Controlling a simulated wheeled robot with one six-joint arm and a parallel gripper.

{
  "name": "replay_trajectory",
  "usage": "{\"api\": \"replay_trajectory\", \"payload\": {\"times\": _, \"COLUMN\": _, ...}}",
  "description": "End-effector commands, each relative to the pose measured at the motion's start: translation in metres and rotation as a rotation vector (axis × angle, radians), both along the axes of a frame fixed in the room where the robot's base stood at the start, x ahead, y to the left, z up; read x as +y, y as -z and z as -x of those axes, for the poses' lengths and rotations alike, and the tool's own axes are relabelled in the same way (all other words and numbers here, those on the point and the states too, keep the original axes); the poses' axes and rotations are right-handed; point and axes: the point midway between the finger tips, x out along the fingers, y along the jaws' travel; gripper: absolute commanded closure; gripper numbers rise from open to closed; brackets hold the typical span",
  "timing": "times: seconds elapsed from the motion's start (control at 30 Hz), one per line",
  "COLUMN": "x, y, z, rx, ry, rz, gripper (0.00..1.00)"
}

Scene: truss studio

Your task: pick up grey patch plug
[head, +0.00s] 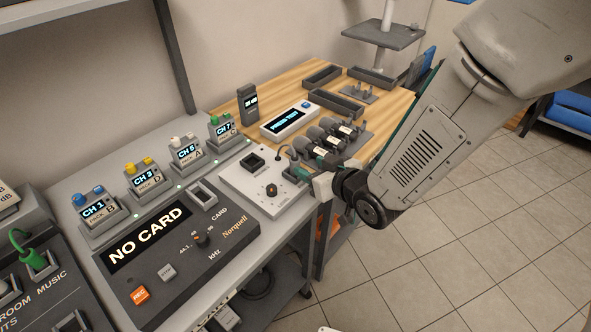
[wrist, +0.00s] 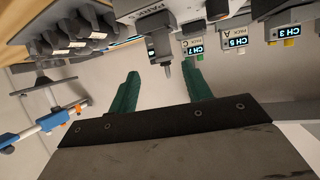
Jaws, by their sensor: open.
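The grey patch plug (wrist: 160,46) shows in the wrist view as a dark grey body with a thinner end. It stands out from the white box, next to a label of which I can read only part. It lies in line with the gap between the green fingers of my gripper (wrist: 162,80), beyond their tips and apart from them. My gripper is open and empty. In the head view my gripper (head: 306,165) is at the right edge of the white box (head: 240,183), and the plug is hard to make out there.
Several microphones (head: 328,138) lie close behind my gripper. A white display unit (head: 290,120) and dark trays (head: 337,103) are on the wooden table. The grey console (head: 185,240) and channel packs (head: 187,150) are to the left. Open floor (head: 440,250) is to the right.

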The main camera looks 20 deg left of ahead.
Motion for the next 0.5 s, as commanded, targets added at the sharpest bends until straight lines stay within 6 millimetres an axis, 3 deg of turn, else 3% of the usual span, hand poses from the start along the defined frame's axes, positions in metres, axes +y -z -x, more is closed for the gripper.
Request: {"api": "replay_trajectory", "payload": {"times": 0.5, "x": 0.051, "y": 0.031, "z": -0.03, "rx": -0.001, "ry": -0.001, "rz": -0.002, "gripper": 0.51}}
